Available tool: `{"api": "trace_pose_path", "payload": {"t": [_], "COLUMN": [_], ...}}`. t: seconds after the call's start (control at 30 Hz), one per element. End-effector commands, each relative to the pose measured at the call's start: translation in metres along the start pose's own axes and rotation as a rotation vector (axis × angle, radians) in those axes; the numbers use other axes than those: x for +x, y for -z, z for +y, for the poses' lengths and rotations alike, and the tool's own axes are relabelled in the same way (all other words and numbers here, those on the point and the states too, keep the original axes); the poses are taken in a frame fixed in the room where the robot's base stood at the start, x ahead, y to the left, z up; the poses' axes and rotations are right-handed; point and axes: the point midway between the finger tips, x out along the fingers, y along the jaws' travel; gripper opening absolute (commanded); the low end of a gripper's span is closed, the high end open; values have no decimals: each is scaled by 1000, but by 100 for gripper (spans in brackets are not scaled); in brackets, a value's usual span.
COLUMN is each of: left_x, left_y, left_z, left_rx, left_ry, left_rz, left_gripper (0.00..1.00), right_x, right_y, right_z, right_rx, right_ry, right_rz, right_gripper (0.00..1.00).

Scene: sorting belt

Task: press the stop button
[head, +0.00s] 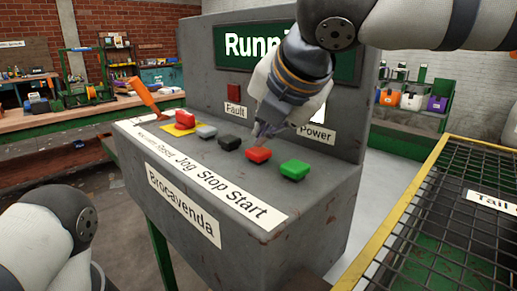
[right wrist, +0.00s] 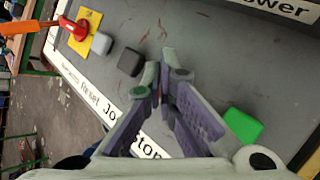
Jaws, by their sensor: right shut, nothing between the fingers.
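The red stop button (head: 259,155) sits on the sloping grey console panel (head: 325,166), above the word "Stop" on the label strip. The black jog button (head: 229,142) is left of it and the green start button (head: 294,170) is right of it. My right gripper (head: 262,134) points down just above or behind the stop button; whether it touches cannot be told. In the right wrist view its fingers (right wrist: 162,80) are together and empty, and they hide the stop button. My left gripper is out of view.
A red emergency button (head: 181,116) on a yellow plate, a grey button (head: 206,131) and an orange lever (head: 145,96) are at the panel's left. A display (head: 232,42) reads "Runn", partly covered by my arm. A mesh-covered belt (head: 440,215) stands at right.

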Motion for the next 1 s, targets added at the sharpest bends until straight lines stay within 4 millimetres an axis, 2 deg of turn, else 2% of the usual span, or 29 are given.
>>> {"api": "trace_pose_path", "payload": {"t": [1.0], "left_x": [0], "left_y": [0], "left_z": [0], "left_rx": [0], "left_ry": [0], "left_rz": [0], "left_gripper": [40], "right_x": [8], "right_y": [6], "right_z": [-6], "right_rx": [0], "right_ry": [1], "right_rz": [1], "right_gripper": [0]}}
